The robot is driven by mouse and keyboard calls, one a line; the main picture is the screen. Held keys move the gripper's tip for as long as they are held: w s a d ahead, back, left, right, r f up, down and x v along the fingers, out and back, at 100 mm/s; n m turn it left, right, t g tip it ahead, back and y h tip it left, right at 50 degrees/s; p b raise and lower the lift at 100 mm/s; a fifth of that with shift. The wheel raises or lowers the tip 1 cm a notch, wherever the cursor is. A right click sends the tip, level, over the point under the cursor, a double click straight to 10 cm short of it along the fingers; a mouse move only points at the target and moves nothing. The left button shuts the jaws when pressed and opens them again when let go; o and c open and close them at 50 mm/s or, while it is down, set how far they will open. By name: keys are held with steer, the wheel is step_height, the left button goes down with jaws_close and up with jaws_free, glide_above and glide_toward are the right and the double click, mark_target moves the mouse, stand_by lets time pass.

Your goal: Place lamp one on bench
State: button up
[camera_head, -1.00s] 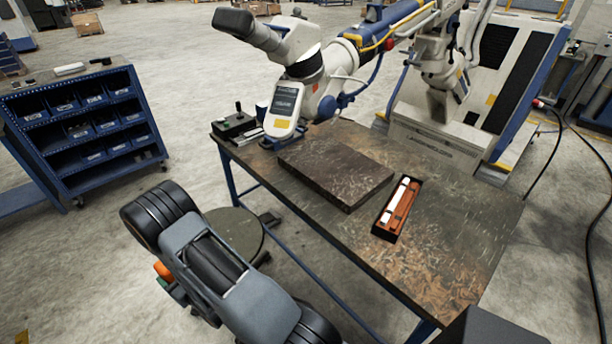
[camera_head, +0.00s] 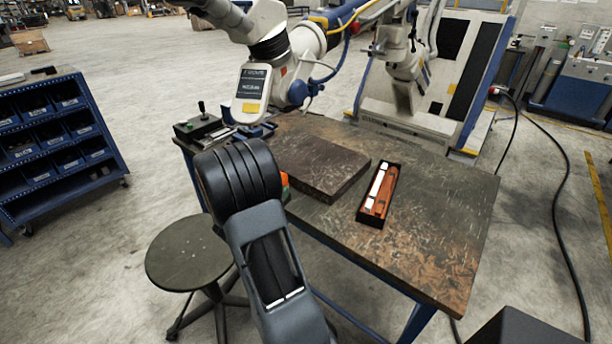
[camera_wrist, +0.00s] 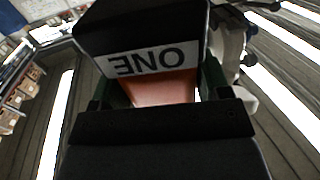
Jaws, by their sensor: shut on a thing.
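Lamp one (camera_wrist: 150,62) fills the middle of the wrist view, a black part with a white label reading "ONE" upside down and an orange-brown part below it. My gripper (camera_wrist: 158,90) is shut on it, with dark green fingers on either side. In the head view my arm hides most of the gripper and lamp. A small orange and green bit shows beside the arm at the bench's near edge. The bench (camera_head: 440,225) has a worn dark brown top. I cannot tell the gap between lamp and bench.
A dark slab (camera_head: 312,160) lies on the bench, with a narrow black box (camera_head: 362,217) holding white and orange pieces to its right. A stool (camera_head: 185,252) stands left. The bench's right part is clear.

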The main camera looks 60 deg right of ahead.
steer(key=d, duration=0.1)
steer(key=s+d+m+g, duration=0.1)
steer(key=s+d+g, duration=0.1)
steer(key=shift+d+f+m, duration=0.2)
steer(key=shift+f+m, duration=0.1)
steer(key=shift+f, duration=0.05)
steer(key=w+d+f, duration=0.1)
steer(key=d+f, duration=0.2)
steer(key=w+d+f+p, duration=0.1)
steer(key=w+d+f, duration=0.1)
steer(key=d+f, duration=0.2)
steer(key=w+d+f+p, duration=0.1)
steer(key=w+d+f, duration=0.1)
steer(key=d+f, duration=0.2)
steer(key=shift+w+f, duration=0.2)
steer(key=shift+f, duration=0.4)
steer(key=shift+f, duration=0.15)
steer(key=o, duration=1.1)
steer(key=shift+c, duration=0.2)
